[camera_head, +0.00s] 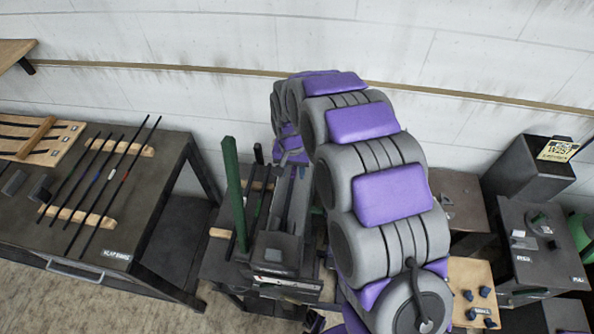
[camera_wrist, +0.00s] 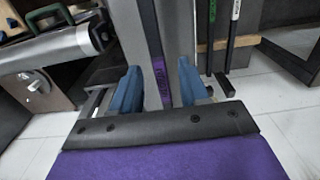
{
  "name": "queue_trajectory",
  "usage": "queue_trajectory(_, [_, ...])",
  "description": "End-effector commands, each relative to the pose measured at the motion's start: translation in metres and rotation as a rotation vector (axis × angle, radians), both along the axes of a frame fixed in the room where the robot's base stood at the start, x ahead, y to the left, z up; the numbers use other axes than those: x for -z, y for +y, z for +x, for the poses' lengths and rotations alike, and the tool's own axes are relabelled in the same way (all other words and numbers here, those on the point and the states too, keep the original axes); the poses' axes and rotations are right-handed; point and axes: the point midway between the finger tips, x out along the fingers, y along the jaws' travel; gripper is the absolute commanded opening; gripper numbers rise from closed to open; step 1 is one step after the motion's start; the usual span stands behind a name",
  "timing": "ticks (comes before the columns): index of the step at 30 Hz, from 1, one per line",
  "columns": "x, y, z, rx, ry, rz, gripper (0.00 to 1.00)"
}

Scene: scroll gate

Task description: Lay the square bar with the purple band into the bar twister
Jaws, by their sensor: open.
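The dark square bar with the purple band (camera_wrist: 160,72) runs between my gripper's fingers in the wrist view. My gripper (camera_wrist: 158,90) is open, its two blue fingertips on either side of the band with a gap to the bar. The bar lies along a grey bed, which appears to be part of the bar twister (camera_head: 276,248), in the middle of the head view. How deep the bar sits in it I cannot tell. My arm covers the right side of the twister in the head view, and the bar is not clear there.
A thick green lever (camera_head: 233,185) rises at the twister's left. Bars with green (camera_wrist: 212,12) and white bands lie on a wooden rest (camera_wrist: 228,43) beside the bed. A left workbench (camera_head: 165,170) holds several thin bars. Other machines stand at the right.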

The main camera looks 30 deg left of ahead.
Motion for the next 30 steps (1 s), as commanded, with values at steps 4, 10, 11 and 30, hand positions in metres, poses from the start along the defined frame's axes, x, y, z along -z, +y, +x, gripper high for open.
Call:
queue_trajectory(4, [-0.001, 0.0, 0.0, 0.0, 0.0, 0.0, 0.44])
queue_trajectory(10, [-0.02, 0.0, 0.0, 0.0, -0.002, 0.002, 0.44])
queue_trajectory(11, [-0.025, 0.0, 0.0, 0.0, -0.002, 0.002, 0.44])
queue_trajectory(30, [-0.157, -0.001, -0.001, 0.0, -0.003, 0.004, 0.44])
